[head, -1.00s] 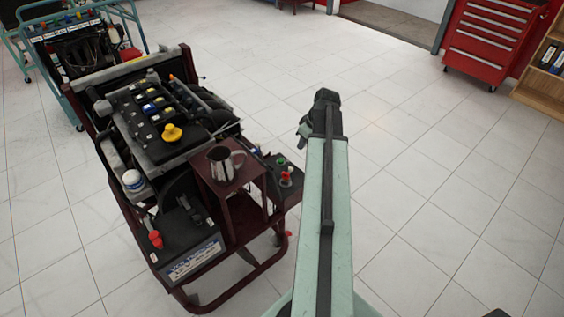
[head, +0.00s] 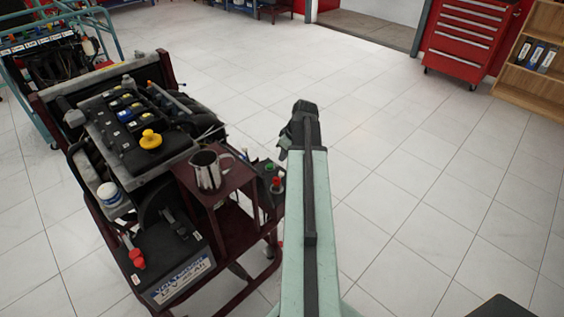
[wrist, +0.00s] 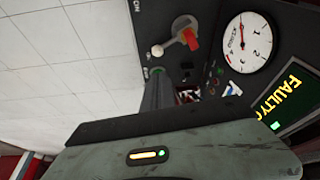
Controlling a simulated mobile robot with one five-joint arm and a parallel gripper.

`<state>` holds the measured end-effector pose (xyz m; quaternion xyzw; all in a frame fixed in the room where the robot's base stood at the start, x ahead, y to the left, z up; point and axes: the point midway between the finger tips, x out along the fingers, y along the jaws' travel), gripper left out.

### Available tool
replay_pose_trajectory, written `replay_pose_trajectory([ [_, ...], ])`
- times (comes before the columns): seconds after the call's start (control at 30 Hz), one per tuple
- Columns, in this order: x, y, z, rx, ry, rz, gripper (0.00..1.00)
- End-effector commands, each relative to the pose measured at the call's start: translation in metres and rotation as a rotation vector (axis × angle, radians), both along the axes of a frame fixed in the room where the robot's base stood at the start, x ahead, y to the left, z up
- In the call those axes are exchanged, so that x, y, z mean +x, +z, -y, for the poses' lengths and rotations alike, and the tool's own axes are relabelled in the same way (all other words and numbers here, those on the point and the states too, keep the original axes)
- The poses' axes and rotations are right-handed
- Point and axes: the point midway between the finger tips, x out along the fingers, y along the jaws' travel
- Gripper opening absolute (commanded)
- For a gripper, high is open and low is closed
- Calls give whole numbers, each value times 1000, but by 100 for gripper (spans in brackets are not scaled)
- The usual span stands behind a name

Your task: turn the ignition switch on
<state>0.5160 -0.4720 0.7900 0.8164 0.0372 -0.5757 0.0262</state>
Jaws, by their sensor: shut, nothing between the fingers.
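The engine trainer's dark control panel (wrist: 205,75) fills the upper right of the wrist view. On it are a red lever on a pale metal plate (wrist: 188,36) with a whitish knob beside it, and a green ring (wrist: 156,71) below. I cannot tell for certain which is the ignition switch. In the head view the small box (head: 268,185) with a red knob (head: 276,182) shows left of my arm. My gripper (wrist: 157,90) is shut and empty, its dark fingers pointing at the panel below the red lever. In the head view the gripper is mostly hidden behind my wrist.
The panel also holds a round gauge (wrist: 247,43) and a display (wrist: 290,102) reading "FAULTY". On the trainer stand a metal jug (head: 208,170), a yellow cap (head: 150,139) and a battery (head: 165,255). A red tool cabinet (head: 470,40) stands far right. Open floor lies right of my arm.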

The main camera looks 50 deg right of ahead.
Motion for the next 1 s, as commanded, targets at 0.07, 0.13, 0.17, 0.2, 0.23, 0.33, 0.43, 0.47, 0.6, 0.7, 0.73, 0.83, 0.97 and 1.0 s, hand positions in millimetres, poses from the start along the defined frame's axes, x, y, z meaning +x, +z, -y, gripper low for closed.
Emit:
replay_pose_trajectory([
  [0.07,4,-17,0,0,0,0,0],
  [0.13,7,-30,0,0,0,0,0],
  [0.17,9,-36,0,0,0,0,0],
  [0.2,12,-44,0,0,0,0,0],
  [0.23,14,-50,0,0,0,0,0],
  [0.33,21,-69,-1,-1,1,0,0],
  [0.43,26,-83,-1,-1,0,0,0],
  [0.47,27,-85,-1,-1,-1,0,0],
  [0.6,30,-88,-2,0,-2,0,0],
  [0.7,30,-86,-2,0,-2,0,0],
  [0.73,29,-86,-1,0,-2,0,0],
  [0.83,29,-86,-1,0,-2,0,0],
  [0.97,28,-86,0,0,-8,0,0],
  [1.0,27,-86,1,0,-12,0,0],
])
